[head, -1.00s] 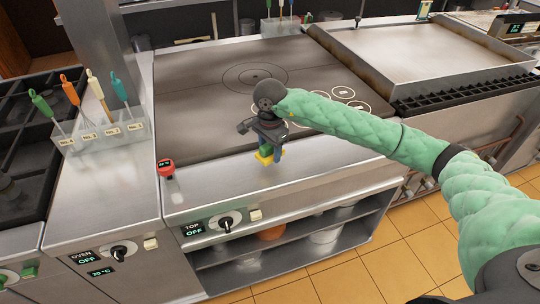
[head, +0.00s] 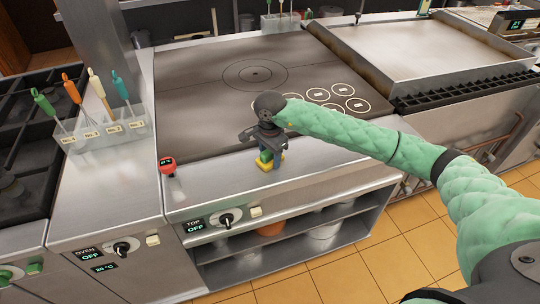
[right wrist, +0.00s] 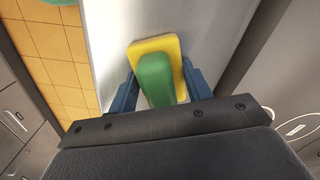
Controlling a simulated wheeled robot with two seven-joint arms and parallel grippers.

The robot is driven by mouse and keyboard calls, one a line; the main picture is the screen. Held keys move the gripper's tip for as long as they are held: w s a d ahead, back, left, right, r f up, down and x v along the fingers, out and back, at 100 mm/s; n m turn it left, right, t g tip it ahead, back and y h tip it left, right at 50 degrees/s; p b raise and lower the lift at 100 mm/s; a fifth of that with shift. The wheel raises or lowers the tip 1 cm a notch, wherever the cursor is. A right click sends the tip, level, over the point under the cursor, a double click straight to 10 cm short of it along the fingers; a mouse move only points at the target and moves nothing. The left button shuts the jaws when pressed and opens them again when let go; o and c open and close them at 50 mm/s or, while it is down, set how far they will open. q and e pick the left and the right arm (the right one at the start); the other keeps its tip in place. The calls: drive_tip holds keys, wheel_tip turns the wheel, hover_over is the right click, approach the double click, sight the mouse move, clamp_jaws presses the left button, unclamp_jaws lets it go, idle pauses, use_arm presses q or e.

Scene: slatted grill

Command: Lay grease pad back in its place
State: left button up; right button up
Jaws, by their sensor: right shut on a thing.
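The grease pad, a yellow block (head: 264,164) with a green grip, is at the steel front ledge of the hot top in the head view. In the right wrist view its yellow base (right wrist: 154,46) and green grip (right wrist: 155,79) show between the blue fingers. My right gripper (head: 267,153) points down and is shut on the pad. The pad is over or on the ledge; I cannot tell whether it touches. My left gripper is not in view.
The dark hot top (head: 215,95) has ring markings at right. A red-topped probe (head: 168,166) stands on the ledge to the left. A holder with several utensils (head: 100,132) is further left. The steel ledge (head: 212,184) between probe and pad is clear.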

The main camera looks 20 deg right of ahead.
drive_tip(key=o, duration=0.8)
drive_tip(key=shift+o, duration=0.7)
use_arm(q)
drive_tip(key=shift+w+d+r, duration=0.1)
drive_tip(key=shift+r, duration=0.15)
